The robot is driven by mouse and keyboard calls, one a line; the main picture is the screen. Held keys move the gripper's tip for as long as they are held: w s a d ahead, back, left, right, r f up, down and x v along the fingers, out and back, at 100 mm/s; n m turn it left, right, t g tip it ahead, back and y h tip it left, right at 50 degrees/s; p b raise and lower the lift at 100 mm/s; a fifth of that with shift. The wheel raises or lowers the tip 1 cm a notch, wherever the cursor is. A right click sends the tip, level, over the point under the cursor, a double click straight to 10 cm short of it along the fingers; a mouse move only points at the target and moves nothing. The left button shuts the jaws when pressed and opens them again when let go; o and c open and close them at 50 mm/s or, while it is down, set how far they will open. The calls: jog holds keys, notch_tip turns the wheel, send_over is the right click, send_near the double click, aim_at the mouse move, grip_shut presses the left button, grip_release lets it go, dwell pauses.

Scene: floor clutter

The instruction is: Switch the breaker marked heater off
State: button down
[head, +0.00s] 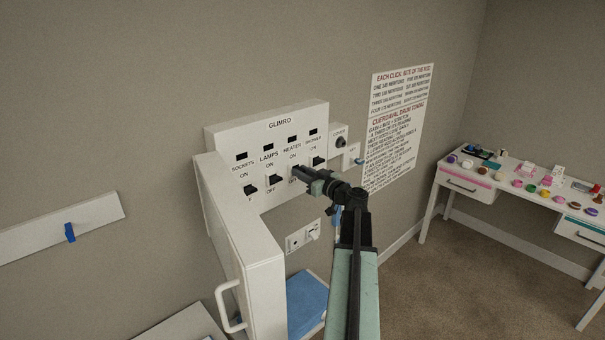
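A white breaker panel (222,138) headed GLIMRO hangs on the wall, with a row of black switches labelled ON above and OFF below. The heater label (292,146) is third from the left. My gripper (296,172) reaches in from the right, its tips at the heater switch's place below ON. The gripper hides that switch and most of its OFF mark, so its position and any contact cannot be told. The sockets switch (250,190), lamps switch (275,179) and rightmost switch (319,161) are visible beside it. The gap between my fingers is not clear.
The panel's white door (240,240) with a handle (229,308) stands open at the left. A small box with a round knob (340,141) is right of the panel. A wall notice (397,125) hangs farther right. A socket plate (302,237) is below. A cluttered desk (470,186) stands right.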

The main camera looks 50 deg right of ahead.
jog(key=f+t+b, duration=0.1)
jog(key=b, duration=0.3)
jog(key=shift+f+b, duration=0.4)
jog(key=t+b, duration=0.3)
jog(key=b, duration=0.3)
jog(key=shift+t+b, duration=0.35)
jog(key=shift+t, duration=0.05)
jog(key=c, duration=1.2)
grip_release()
jog(key=shift+w, duration=0.1)
